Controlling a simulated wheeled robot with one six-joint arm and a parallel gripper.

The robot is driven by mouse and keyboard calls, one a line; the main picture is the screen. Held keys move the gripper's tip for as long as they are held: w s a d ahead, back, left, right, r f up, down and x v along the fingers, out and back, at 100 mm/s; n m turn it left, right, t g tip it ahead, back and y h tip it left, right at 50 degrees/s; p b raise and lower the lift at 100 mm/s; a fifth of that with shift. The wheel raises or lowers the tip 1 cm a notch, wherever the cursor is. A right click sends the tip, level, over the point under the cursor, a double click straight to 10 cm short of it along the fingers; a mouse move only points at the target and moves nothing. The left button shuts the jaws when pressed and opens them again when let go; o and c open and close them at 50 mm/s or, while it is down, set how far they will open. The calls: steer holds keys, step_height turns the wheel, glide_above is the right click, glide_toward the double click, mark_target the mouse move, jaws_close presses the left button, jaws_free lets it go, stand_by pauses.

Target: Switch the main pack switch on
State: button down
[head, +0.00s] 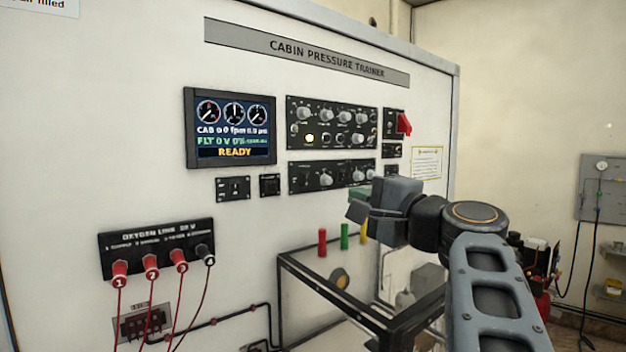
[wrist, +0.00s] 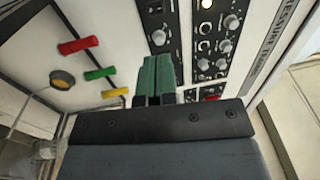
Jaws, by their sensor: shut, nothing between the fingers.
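The white trainer board carries a black upper control panel (head: 332,122) with knobs and one lit yellow-white button. A lower black panel (head: 330,176) has knobs too. A small panel with a raised red switch cover (head: 404,123) sits at the right. Small switch modules sit below the display (head: 233,188) and beside it (head: 270,185). I cannot read which switch is the main pack switch. My gripper (head: 357,203) is in front of the board, below the lower panel's right end, partly hiding it. In the wrist view its green-padded fingers (wrist: 154,76) are together and empty.
The display (head: 232,127) reads READY. Red, green and yellow handles (head: 344,236) stand near a dark-framed table (head: 395,318) below my gripper. An oxygen panel (head: 156,248) with several red-cabled plugs is at lower left. Open room lies right of the board.

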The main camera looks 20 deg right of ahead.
mark_target(307, 176)
steer(key=p+x, duration=0.4)
steer(key=x, duration=0.8)
steer(key=shift+r+p, duration=0.15)
steer(key=shift+p, duration=0.25)
steer(key=shift+w+a, duration=0.1)
steer(key=shift+w, duration=0.6)
steer(key=shift+w, duration=0.15)
steer(key=shift+r, duration=0.1)
steer(key=shift+s+b, duration=0.4)
steer(key=shift+s, duration=0.2)
steer(key=s+d+r+b, duration=0.1)
steer(key=s+d+b, duration=0.1)
steer(key=s, duration=1)
steer(key=shift+s+d+r+b, duration=0.3)
steer(key=shift+s+r+b, duration=0.05)
steer(key=shift+b, duration=0.3)
